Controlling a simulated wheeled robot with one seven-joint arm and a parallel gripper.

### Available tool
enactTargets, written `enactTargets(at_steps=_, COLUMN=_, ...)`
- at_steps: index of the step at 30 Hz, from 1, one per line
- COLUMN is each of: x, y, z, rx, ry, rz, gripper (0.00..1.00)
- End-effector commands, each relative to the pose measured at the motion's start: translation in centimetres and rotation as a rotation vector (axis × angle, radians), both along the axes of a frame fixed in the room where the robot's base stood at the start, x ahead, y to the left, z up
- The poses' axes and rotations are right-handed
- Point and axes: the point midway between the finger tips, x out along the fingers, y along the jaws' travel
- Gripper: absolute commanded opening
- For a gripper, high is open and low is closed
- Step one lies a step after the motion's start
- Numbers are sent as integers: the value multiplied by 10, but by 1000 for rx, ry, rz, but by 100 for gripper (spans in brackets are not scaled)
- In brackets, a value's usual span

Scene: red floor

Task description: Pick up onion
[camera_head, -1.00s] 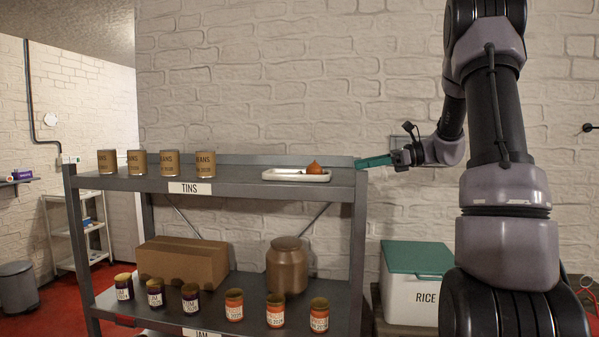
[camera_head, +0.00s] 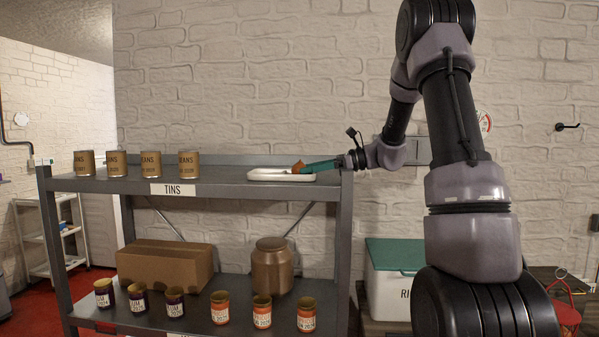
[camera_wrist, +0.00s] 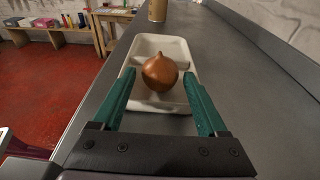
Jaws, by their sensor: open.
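A brown onion (camera_wrist: 160,73) sits in a white divided tray (camera_wrist: 183,49) on the grey shelf top. My gripper (camera_wrist: 161,82) is open, with its green fingers on either side of the near part of the onion in the wrist view. I cannot tell whether either finger touches it. In the head view the gripper (camera_head: 303,168) reaches in from the right over the tray (camera_head: 267,175), and its fingers partly hide the onion (camera_head: 297,165).
Several brown tins (camera_head: 150,165) stand on the left of the shelf top (camera_head: 225,187). A raised back edge (camera_head: 220,160) runs along the wall side. Jars, a cardboard box (camera_head: 165,275) and a large pot (camera_head: 272,266) are on the shelf below. A green-lidded rice bin (camera_head: 385,292) stands at right.

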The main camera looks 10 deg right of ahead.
Motion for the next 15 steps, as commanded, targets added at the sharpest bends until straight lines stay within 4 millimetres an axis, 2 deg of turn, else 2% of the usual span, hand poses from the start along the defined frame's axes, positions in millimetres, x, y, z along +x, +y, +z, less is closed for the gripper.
enactTargets(at_steps=3, x=3, y=8, z=-2, rx=-1, ry=0, rz=0, gripper=76)
enactTargets(at_steps=10, x=3, y=9, z=-2, rx=0, ry=1, rz=-1, gripper=76)
enactTargets(at_steps=14, x=3, y=9, z=-2, rx=0, ry=1, rz=-1, gripper=26)
enactTargets(at_steps=15, x=3, y=9, z=-2, rx=0, ry=1, rz=-1, gripper=11)
